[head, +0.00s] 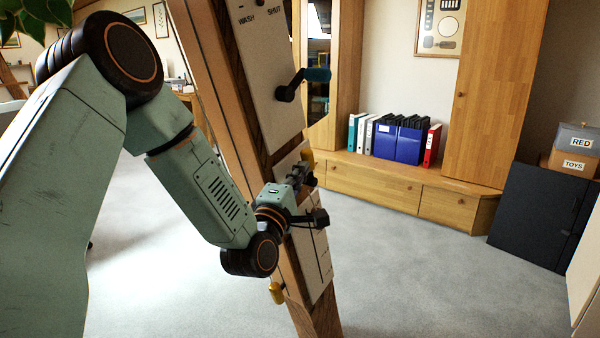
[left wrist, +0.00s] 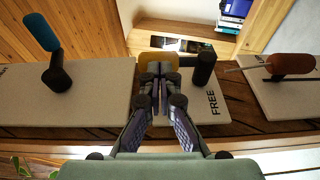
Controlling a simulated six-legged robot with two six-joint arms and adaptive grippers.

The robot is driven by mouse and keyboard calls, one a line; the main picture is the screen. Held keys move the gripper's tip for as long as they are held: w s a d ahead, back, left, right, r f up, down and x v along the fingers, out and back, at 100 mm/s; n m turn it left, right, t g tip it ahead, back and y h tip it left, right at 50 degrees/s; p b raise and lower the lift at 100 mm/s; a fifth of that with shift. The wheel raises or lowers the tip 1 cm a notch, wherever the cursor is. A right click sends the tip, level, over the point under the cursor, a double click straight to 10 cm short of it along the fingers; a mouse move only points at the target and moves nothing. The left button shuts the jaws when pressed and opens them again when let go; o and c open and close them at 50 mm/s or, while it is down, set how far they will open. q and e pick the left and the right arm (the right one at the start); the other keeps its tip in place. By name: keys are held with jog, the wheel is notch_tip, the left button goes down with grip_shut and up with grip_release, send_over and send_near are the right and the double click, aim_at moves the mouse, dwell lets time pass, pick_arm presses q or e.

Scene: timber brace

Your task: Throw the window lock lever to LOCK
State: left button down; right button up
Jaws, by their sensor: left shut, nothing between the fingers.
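The lock lever has a yellow grip (left wrist: 158,62) and a black pivot (left wrist: 203,68) on a pale panel printed FREE (left wrist: 213,102). The pivot is right of the grip in the left wrist view. No LOCK label shows. In the head view, a little of the yellow grip (head: 308,158) shows behind my left gripper (head: 302,174). That gripper is shut and empty. In the left wrist view its fingertips (left wrist: 158,82) overlap the grip's near side; I cannot tell whether they touch. My right gripper is not in view.
A blue-handled lever (head: 317,75) sits on the upper panel (head: 265,55) marked WASH and SHUT. A red-brown-handled lever (left wrist: 290,64) is on another panel (left wrist: 285,100). The panels are on a slanted timber (head: 210,75). A yellow piece (head: 277,292) hangs low beside it. Open carpet lies right.

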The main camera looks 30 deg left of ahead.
aim_at(310, 156)
pick_arm(q)
jog(key=shift+w+d+r+m+g+h+p, duration=0.15)
jog(key=shift+w+r+g+p, duration=0.45)
jog(key=shift+p, duration=1.1)
jog(key=shift+w+a+r+m+g+h+p, duration=0.2)
jog(key=shift+g+p, duration=0.65)
jog(key=shift+p, duration=0.8)
jog(key=shift+w+d+r+m+g+h+p, duration=0.15)
jog(key=shift+w+r+m+g+p, duration=0.45)
jog(key=shift+p, duration=1.1)
jog(key=shift+f+n+g+p, duration=0.15)
jog(key=shift+n+g+p, duration=0.1)
jog(key=shift+g+p, duration=0.4)
jog(key=shift+w, duration=0.25)
jog(key=shift+w, duration=0.2)
